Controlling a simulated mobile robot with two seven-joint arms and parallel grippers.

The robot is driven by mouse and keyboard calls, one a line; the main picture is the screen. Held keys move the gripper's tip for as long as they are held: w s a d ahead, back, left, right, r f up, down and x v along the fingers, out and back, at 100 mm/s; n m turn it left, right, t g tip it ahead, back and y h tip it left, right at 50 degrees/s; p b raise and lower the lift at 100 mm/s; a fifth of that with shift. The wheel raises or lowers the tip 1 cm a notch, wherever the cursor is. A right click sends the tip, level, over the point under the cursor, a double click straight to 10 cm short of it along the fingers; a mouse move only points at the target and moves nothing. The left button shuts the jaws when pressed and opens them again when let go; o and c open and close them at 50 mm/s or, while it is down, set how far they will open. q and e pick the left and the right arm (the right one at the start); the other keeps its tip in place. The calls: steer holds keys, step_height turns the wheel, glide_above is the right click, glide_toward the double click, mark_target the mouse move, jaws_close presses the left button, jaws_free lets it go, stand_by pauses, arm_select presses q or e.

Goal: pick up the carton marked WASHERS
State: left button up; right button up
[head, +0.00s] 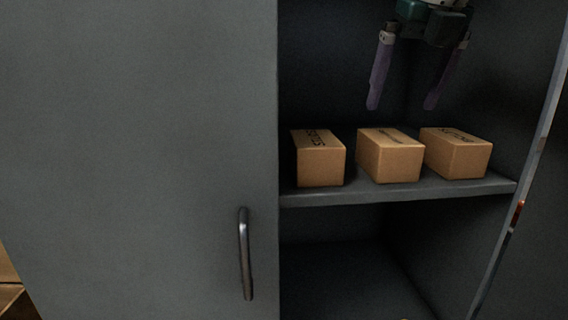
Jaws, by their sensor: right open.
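Three brown cartons stand in a row on a cabinet shelf: a left carton (319,160), a middle carton (390,157) and a right carton (457,154). Each has dark print on its top. The print is too slanted and small to read surely, so I cannot tell which one says WASHERS. The middle carton's print is the smallest. My right gripper (402,106) hangs with its fingers pointing down, above the level of the middle and right cartons. It is open and empty, apart from all the cartons. My left gripper is not in view.
The grey shelf (400,192) has narrow gaps between the cartons. A grey door panel (140,150) with a metal handle (245,254) covers the left side. The cabinet's right edge (532,170) bounds the opening. The space below the shelf looks mostly empty and dark.

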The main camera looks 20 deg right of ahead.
mark_target(391, 137)
steer(key=x, duration=0.6)
steer(key=p+x, duration=0.1)
steer(key=x, duration=0.2)
steer(key=shift+s+a+f, duration=0.3)
steer(key=shift+s, duration=0.1)
steer(key=shift+f, duration=0.25)
jaws_close()
stand_by(0.9)
